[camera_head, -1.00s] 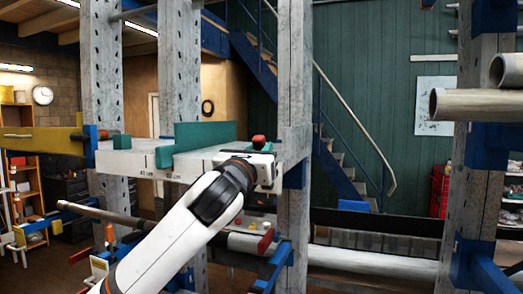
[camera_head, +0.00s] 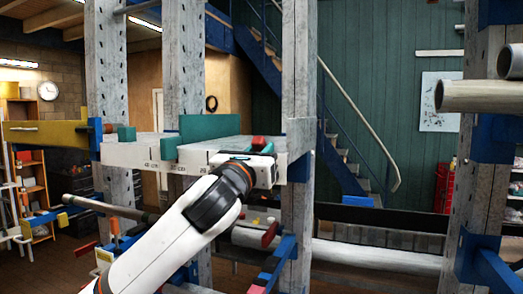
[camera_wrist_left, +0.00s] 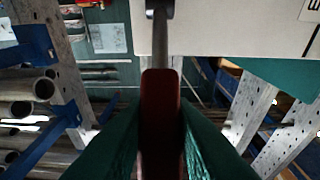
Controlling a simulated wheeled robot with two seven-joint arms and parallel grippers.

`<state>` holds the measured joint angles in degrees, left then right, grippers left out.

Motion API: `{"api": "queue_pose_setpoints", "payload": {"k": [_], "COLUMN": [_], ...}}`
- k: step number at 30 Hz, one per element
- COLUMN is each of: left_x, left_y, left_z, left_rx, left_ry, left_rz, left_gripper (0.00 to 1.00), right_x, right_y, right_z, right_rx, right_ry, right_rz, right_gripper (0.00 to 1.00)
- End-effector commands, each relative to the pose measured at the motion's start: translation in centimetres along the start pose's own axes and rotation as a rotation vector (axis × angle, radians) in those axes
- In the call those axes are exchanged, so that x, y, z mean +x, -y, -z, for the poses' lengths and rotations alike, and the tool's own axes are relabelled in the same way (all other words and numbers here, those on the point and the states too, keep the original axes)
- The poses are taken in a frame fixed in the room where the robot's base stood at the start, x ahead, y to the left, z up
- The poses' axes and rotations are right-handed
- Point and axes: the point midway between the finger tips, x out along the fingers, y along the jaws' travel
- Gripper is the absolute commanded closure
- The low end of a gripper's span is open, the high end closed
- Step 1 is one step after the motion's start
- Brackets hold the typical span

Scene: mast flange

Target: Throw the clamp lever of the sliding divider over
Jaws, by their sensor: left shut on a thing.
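The teal sliding divider (camera_head: 208,127) stands upright on the pale grey arm (camera_head: 127,153) with scale marks. The clamp lever's red handle (camera_head: 259,143) shows just above my left gripper (camera_head: 267,147), near the arm's right end by the post. In the left wrist view the red handle (camera_wrist_left: 160,115) fills the gap between my two dark teal fingers, which are shut on it. The lever's grey rod (camera_wrist_left: 160,38) runs from the handle up to a dark pivot at the pale panel. My left gripper hides much of the lever in the head view. My right gripper is not in view.
Tall perforated grey posts (camera_head: 298,90) stand close beside the gripper. A yellow beam (camera_head: 45,134) is at left, and blue brackets and pipes (camera_head: 375,255) lie below. Pale pipes (camera_head: 470,97) jut in at right. Open space lies between the right-hand posts.

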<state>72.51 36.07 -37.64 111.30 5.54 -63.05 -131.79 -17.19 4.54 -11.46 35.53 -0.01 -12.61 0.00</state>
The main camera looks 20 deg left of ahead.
Motion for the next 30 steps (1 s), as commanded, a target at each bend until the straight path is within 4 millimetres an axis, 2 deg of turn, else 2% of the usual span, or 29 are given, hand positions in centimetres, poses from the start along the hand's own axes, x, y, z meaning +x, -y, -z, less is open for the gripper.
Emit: {"api": "queue_pose_setpoints", "payload": {"k": [18, 27, 28, 30], "left_x": [-1.5, -1.7, -1.7, -1.6], "left_y": [0.0, 0.0, 0.0, 0.0], "left_z": [-1.5, -1.5, -1.5, -1.5], "left_rx": [0.001, 0.0, 0.0, 0.0], "left_ry": [0.004, 0.004, 0.004, 0.003], "left_rz": [-0.001, -0.001, -0.001, 0.0], "left_gripper": [0.89, 0.89, 0.75, 0.64], "right_x": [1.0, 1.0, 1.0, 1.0], "right_y": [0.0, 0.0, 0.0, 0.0], "right_z": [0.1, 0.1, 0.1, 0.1], "right_rx": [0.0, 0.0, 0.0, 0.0], "right_ry": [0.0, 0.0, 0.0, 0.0], "right_rz": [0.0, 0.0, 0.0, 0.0], "right_gripper": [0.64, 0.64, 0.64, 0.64]}}
